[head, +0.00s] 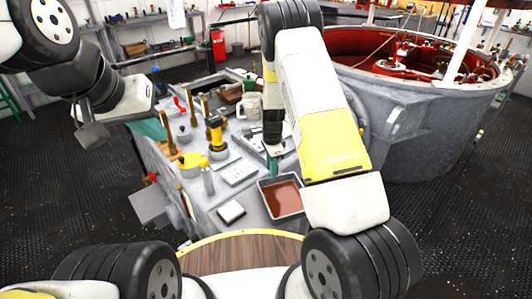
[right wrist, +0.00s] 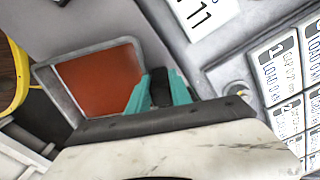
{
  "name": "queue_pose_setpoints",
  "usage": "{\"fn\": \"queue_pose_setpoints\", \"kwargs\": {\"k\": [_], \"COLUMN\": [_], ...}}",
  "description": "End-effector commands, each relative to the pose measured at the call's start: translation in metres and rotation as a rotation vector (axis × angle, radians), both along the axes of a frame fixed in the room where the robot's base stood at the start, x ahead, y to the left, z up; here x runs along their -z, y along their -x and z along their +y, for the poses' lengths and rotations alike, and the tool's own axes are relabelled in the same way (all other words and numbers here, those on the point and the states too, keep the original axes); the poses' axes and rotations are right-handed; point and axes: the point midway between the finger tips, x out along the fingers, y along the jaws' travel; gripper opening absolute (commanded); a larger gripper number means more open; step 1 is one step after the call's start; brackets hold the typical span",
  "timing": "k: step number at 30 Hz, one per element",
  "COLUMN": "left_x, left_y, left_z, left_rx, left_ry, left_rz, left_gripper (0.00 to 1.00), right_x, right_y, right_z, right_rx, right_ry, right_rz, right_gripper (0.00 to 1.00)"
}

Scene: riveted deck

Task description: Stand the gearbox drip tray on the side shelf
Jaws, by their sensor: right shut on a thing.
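The drip tray (head: 283,214) is a shallow grey metal tray with a reddish-brown, oily-looking inside. It lies on or just above the front right of the grey workbench, looking level. My right gripper (head: 273,166) reaches down to its far rim with teal fingers. In the right wrist view, the teal fingers (right wrist: 160,92) are shut on the rim of the tray (right wrist: 62,95); the exact contact is partly hidden. A grey ledge (head: 152,205) juts from the bench's left side and looks like the side shelf; its visible top is bare. My left gripper (head: 92,136) hangs left of the bench, away from the tray.
The bench holds a yellow-black tool (head: 216,133), a mug (head: 248,106), several brass-coloured upright pieces, white label plates (head: 238,172) and a white block (head: 231,211). A round wooden top with a yellow rim (head: 240,233) is close in front. A large grey tub (head: 430,130) stands right.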

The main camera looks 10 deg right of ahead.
Motion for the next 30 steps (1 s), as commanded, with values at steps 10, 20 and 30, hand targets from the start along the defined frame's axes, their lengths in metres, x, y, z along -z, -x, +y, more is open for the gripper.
{"fn": "queue_pose_setpoints", "kwargs": {"k": [10, 20, 30], "left_x": [0.000, 0.000, 0.000], "left_y": [0.000, 0.000, 0.000], "left_z": [0.000, 0.000, 0.000], "left_rx": [0.000, 0.000, 0.000], "left_ry": [0.000, 0.000, 0.000], "left_rz": [0.000, 0.000, 0.000], "left_gripper": [0.00, 0.00, 0.00], "right_x": [0.002, -0.001, -0.062], "right_y": [0.000, 0.000, -0.001], "right_z": [0.000, 0.000, 0.001], "right_rx": [0.000, 0.000, 0.000], "right_ry": [0.000, 0.000, -0.001], "right_rz": [0.000, 0.000, -0.004], "right_gripper": [0.47, 0.47, 0.47]}}
